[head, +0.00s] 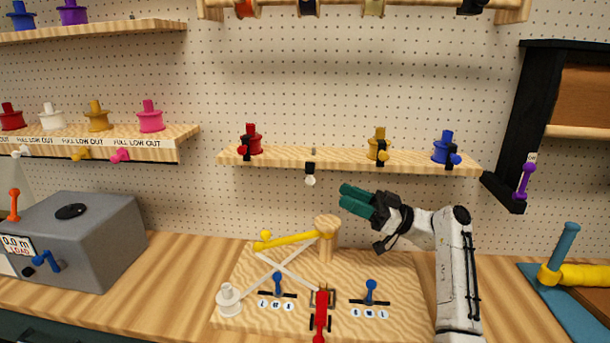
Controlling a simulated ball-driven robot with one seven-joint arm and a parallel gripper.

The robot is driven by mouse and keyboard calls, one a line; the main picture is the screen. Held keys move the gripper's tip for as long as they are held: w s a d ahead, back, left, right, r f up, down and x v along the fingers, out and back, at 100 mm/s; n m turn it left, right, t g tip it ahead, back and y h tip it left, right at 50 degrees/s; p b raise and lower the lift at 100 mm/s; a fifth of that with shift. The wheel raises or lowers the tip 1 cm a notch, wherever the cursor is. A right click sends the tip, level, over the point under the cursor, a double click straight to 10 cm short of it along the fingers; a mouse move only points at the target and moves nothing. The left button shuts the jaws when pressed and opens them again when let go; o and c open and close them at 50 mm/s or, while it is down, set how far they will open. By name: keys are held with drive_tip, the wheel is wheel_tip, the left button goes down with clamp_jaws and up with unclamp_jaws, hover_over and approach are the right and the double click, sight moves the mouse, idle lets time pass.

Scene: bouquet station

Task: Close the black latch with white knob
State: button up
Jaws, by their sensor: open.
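The black latch with the white knob (310,173) hangs at the front edge of the middle shelf, left of its centre. Its black body is on the shelf edge and the white knob points down below it. No spool stands above it; only a small grey peg shows there. My gripper (346,199), with teal fingers, is open and empty. In the picture it is just below and to the right of the white knob, apart from it, pointing left. The depth between them is hard to tell.
The middle shelf (350,159) also carries red (250,140), yellow (377,144) and blue (446,147) spools with black latches. Below stands a wooden board (390,265) with a post (327,240), a yellow lever and small switches. A grey box (95,235) sits left.

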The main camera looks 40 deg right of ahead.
sight(310, 178)
drive_tip(key=shift+p+x, duration=1.9)
drive_tip(key=shift+x, duration=3.15)
clamp_jaws()
